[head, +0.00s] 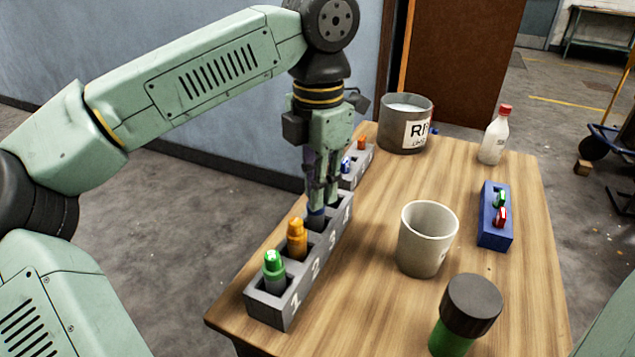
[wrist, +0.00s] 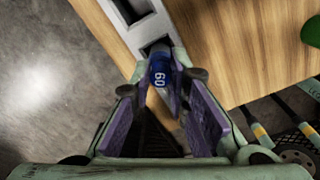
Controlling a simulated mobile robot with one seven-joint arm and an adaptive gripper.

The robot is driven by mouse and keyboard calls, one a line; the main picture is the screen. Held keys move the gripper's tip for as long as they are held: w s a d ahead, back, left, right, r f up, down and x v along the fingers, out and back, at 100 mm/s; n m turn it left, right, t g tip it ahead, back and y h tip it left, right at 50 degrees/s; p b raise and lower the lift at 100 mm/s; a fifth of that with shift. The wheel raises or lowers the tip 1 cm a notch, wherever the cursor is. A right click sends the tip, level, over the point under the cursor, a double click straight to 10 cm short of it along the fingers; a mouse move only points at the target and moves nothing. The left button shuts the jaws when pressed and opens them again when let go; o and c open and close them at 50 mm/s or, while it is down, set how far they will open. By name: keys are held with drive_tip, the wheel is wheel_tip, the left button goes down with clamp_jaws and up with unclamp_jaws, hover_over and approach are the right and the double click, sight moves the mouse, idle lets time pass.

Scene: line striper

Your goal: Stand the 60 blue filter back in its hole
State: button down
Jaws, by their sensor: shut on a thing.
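The blue filter (wrist: 159,76), marked 60, is between the purple-padded fingers of my gripper (wrist: 162,100) in the wrist view. In the head view its blue lower end (head: 316,214) shows just under my gripper (head: 321,190), at the grey numbered rack (head: 290,298) around holes 3 and 4. My gripper points down and is shut on the filter. I cannot tell whether the filter's tip is inside a hole or just above it. A green filter (head: 274,264) stands in hole 1 and an orange filter (head: 297,238) in hole 2.
A second grey rack (head: 352,181) with small blue and orange pieces stands behind my gripper. A beige cup (head: 427,240), a dark-lidded green container (head: 467,312), a blue holder (head: 495,225), a bottle (head: 495,138) and a grey pot (head: 405,124) stand on the wooden table (head: 520,290).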

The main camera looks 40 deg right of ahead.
drive_tip(key=c, duration=1.5)
unclamp_jaws()
drive_tip(key=shift+o, duration=0.2)
drive_tip(key=o, duration=0.3)
drive_tip(key=shift+r, duration=0.15)
drive_tip(key=shift+r+p, duration=3)
drive_tip(key=shift+r, duration=0.4)
